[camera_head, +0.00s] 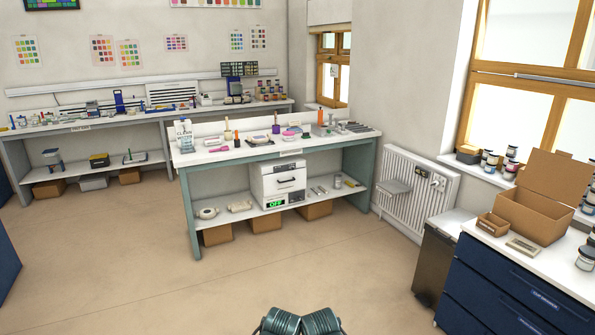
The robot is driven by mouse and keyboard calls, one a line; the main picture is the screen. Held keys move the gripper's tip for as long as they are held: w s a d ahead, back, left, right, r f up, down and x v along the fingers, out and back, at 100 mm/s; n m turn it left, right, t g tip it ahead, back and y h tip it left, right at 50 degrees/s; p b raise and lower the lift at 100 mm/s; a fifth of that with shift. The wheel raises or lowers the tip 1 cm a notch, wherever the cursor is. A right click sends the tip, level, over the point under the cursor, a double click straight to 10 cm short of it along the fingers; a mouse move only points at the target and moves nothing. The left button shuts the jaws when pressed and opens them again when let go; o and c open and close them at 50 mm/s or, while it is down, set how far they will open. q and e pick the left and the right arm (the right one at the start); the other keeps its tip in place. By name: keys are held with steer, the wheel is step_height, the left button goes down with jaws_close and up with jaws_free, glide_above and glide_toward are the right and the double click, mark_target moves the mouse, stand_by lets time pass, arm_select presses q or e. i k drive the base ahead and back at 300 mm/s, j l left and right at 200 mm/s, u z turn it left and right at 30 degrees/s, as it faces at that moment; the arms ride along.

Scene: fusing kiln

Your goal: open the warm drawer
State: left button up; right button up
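A white box-shaped unit (279,182) stands on the lower shelf of the middle workbench. Its front has a drawer face with a dark bar handle (286,182), and it looks closed. A small green display (275,204) below the front reads OFF. No label saying warm is readable on it. Two dark teal rounded parts of my arms show at the bottom centre, far from the unit. Neither of my grippers can be seen.
The middle workbench (194,208) holds bottles and tools on top, with cardboard boxes (265,222) beneath its shelf. A navy drawer cabinet (500,296), a grey bin (433,260) and a radiator (408,183) stand at right. The floor (150,270) before the bench is clear.

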mark_target(276, 183)
steer(key=i, duration=2)
steer(key=i+z, duration=0.1)
steer(key=i, duration=0.55)
steer(key=i+j+z, duration=0.1)
steer(key=i, duration=0.55)
steer(key=i+j+z, duration=0.1)
steer(key=i, duration=0.5)
steer(key=i+j+z, duration=0.25)
steer(key=i, duration=0.15)
steer(key=i+j+z, duration=0.25)
steer(key=i, duration=0.15)
